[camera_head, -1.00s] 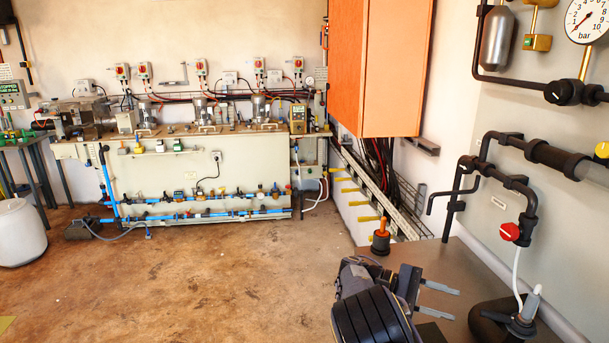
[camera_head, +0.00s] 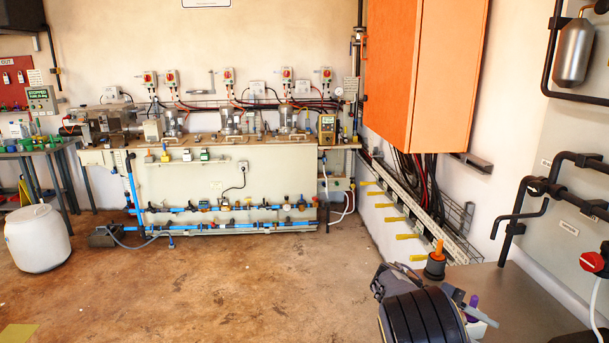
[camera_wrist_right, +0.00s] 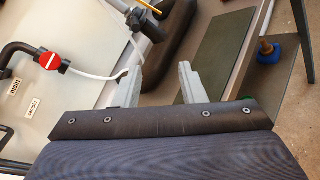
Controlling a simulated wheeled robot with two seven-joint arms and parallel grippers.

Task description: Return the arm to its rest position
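My right arm (camera_head: 425,316) comes in at the bottom right of the head view, above the grey bench. Its gripper is partly hidden there behind the dark arm link. In the right wrist view the right gripper (camera_wrist_right: 160,82) has its two grey fingers apart, with nothing between them. My left arm and gripper are not in view.
The grey bench top (camera_head: 535,297) lies under the right arm. A black stand with an orange top (camera_head: 436,262) is close to the arm. A red valve (camera_head: 592,262) and dark pipes are on the right wall. A white barrel (camera_head: 38,238) stands left; the middle floor is clear.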

